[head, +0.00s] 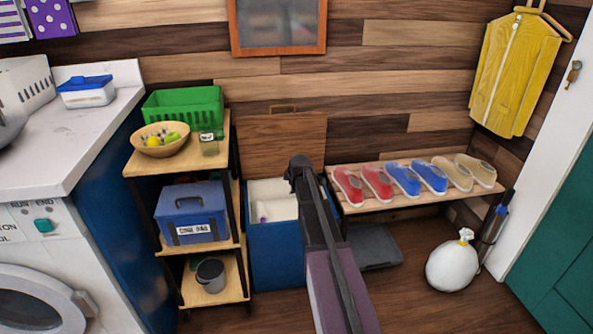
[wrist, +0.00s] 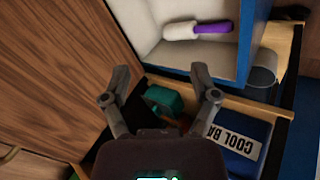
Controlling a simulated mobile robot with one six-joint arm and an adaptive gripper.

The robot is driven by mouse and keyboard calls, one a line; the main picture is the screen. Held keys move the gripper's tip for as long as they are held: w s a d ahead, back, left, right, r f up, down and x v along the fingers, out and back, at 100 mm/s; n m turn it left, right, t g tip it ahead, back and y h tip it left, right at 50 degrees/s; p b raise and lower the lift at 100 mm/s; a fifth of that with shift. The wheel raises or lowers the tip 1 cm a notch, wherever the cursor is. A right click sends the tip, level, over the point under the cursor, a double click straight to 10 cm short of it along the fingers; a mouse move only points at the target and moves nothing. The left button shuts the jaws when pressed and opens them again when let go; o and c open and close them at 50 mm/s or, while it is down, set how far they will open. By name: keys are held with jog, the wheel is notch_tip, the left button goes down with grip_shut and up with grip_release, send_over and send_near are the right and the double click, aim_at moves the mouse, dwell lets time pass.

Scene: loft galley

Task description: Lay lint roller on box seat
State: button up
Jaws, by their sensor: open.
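The box seat (head: 277,262) is a blue box with a pale inside, and its wooden lid (head: 283,142) stands open against the wall. In the wrist view, the lid (wrist: 60,60) fills the left. The lint roller, with a white roll and purple handle (wrist: 212,28), lies inside the open box. It shows only as a small white and purple shape (head: 262,212) in the head view. My gripper (wrist: 160,97) is open, with nothing seen between its fingers. The lint roller is beyond the fingertips, apart from them. My arm hides part of the box in the head view.
A shelf trolley left of the box holds a green basket (head: 184,106), a fruit bowl (head: 160,139), a blue cool bag (head: 191,212) and a dark pot (head: 211,274). A shoe rack (head: 411,192) stands to the right. A white sack (head: 452,266) sits on the floor.

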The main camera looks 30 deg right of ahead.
jog(key=s+a+r+g+p, duration=0.1)
jog(key=s+r+g+p, duration=0.1)
jog(key=s+r+p, duration=0.3)
jog(key=shift+s+a+r+y+p, duration=0.15)
jog(key=shift+s+r+y+p, duration=0.15)
jog(key=shift+r+p, duration=1.25)
jog(key=shift+f+p, duration=0.3)
dwell(0.3)
jog(key=s+a+f+m+g+y, duration=0.15)
jog(key=s+a+m+g, duration=0.35)
jog(key=s+a+m, duration=1.25)
jog(key=s+a+r+n+p, duration=0.2)
jog(key=r+p, duration=0.6)
jog(key=s+a+r+n+p, duration=0.1)
jog(key=s+r+n+p, duration=0.1)
jog(key=r+p, duration=0.7)
jog(key=s+a+r+n+p, duration=0.2)
jog(key=r+p, duration=0.6)
jog(key=p, duration=0.1)
jog(key=shift+a+r, duration=0.3)
jog(key=shift+r, duration=0.1)
jog(key=shift+h, duration=0.25)
